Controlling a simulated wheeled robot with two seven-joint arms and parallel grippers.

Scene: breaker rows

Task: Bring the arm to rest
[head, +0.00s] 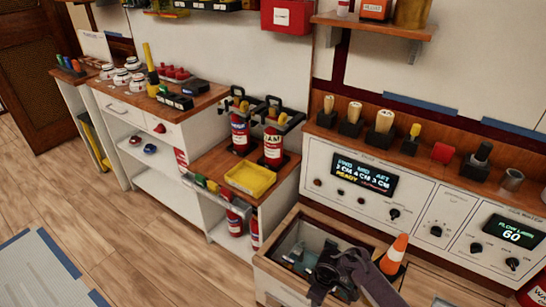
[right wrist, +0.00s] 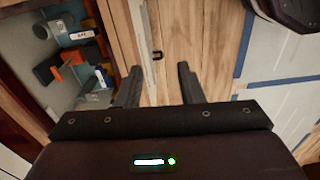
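My right arm (head: 372,278) comes in at the bottom right of the head view. Its dark gripper (head: 325,274) is over the open drawer of the panelled cabinet. In the right wrist view, the gripper (right wrist: 160,72) has its two fingers apart, with only wood floor and the drawer's edge showing between and beyond them. Nothing is held. My left gripper is not in view.
The open drawer (head: 289,226) holds several loose items, partly hidden by my gripper. An orange and white cone (head: 396,252) stands close to the right arm. A yellow tray (head: 250,179) sits on the low wooden shelf. Wood floor (head: 120,240) is clear at left.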

